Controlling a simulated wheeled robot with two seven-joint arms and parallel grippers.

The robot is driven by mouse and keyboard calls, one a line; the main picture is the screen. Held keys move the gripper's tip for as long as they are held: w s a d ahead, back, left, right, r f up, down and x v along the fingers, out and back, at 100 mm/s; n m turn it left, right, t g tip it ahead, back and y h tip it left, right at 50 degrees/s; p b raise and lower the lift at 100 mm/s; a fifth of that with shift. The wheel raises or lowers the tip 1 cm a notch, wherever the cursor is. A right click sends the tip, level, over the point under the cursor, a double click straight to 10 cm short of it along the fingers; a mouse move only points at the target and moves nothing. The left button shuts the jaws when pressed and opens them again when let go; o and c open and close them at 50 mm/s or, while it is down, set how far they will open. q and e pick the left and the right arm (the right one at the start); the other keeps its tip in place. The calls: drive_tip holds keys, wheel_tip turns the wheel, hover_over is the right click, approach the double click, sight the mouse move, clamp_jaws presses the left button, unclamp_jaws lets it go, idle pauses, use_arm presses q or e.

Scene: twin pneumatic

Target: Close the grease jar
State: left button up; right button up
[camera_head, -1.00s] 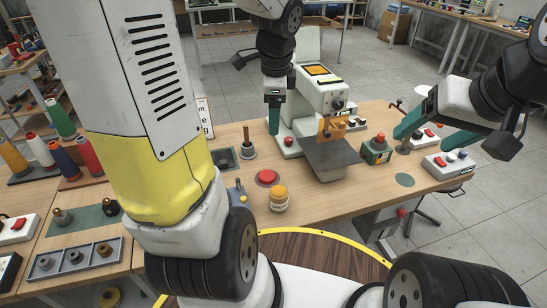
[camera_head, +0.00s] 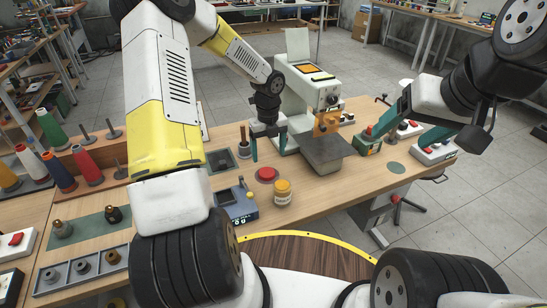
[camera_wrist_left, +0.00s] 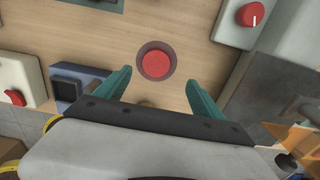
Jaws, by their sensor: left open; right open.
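The grease jar (camera_head: 282,191), amber with a pale label, stands upright on the wooden table. Its top looks yellow; whether that is grease or a cover is too small to tell. A flat red disc with a darker rim (camera_head: 266,174), perhaps its lid, lies just behind and left of it. My left gripper (camera_head: 269,153) points down over the table behind the disc, open and empty. In the left wrist view the disc (camera_wrist_left: 155,63) lies ahead, between the lines of the open fingers (camera_wrist_left: 159,72), untouched. My right gripper (camera_head: 423,133) is open at the right.
A blue-grey device (camera_head: 238,205) stands left of the jar. A dark pot with a brush (camera_head: 244,149) is behind the disc. A white-green machine with a grey plate (camera_head: 326,153) stands to the right. Bare table lies right of the jar.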

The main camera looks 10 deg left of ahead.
sight(267, 172)
use_arm(q)
drive_tip(key=shift+f, duration=1.25)
drive_tip(key=f, duration=0.5)
drive_tip(key=shift+s+a+f, duration=0.15)
drive_tip(key=shift+s+a, duration=0.05)
drive_tip(key=shift+a, duration=0.1)
drive_tip(key=c, duration=1.4)
wheel_tip(267, 172, up, 10)
drive_tip(key=shift+r, duration=0.1)
